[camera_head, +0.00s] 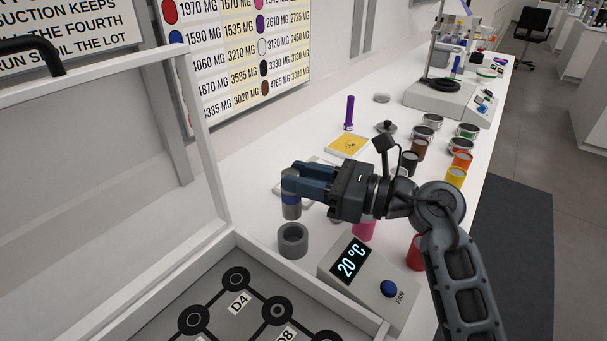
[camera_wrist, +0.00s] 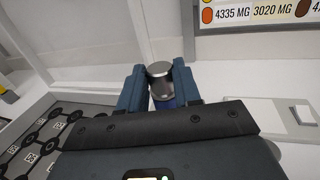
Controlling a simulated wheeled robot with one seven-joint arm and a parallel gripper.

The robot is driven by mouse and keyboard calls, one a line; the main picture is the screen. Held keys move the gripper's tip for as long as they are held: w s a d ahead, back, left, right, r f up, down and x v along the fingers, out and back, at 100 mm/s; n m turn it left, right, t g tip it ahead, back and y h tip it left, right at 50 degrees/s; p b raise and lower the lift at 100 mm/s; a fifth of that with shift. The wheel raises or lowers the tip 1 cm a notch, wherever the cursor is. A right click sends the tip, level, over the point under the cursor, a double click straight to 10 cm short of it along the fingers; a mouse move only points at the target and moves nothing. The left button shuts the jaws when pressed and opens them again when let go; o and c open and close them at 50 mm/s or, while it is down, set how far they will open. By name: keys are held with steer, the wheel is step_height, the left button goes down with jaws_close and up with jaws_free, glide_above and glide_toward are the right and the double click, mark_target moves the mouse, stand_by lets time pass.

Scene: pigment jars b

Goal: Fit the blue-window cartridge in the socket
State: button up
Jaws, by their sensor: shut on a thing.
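My gripper (camera_head: 291,183) is shut on a grey metal cylinder with a blue band, the blue-window cartridge (camera_head: 291,208). It holds the cartridge upright above the bench. In the wrist view the cartridge (camera_wrist: 160,72) shows its metal top and blue band between the two fingers (camera_wrist: 160,90). The socket (camera_head: 293,241), a dark grey round cup with an open top, stands on the bench just below the cartridge in the head view. A gap shows between the cartridge's lower end and the socket's rim. The socket is not visible in the wrist view.
A white-framed box (camera_head: 160,290) with a raised lid and labelled round wells stands at front left. A temperature unit (camera_head: 365,275) reading 20 °C sits right of the socket. Several pigment jars (camera_head: 455,177) and a yellow-labelled item (camera_head: 347,145) stand beyond my arm.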

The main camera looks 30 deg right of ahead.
mark_target(300, 206)
steer(key=shift+f+b, duration=1.2)
steer(key=shift+f, duration=0.8)
steer(key=shift+f+b, duration=1.05)
steer(key=shift+f, duration=0.65)
stand_by(0.5)
steer(key=shift+r, duration=0.2)
steer(key=shift+r+p, duration=1.25)
stand_by(1.2)
steer(key=shift+f+b, duration=0.5)
steer(key=shift+f, duration=0.5)
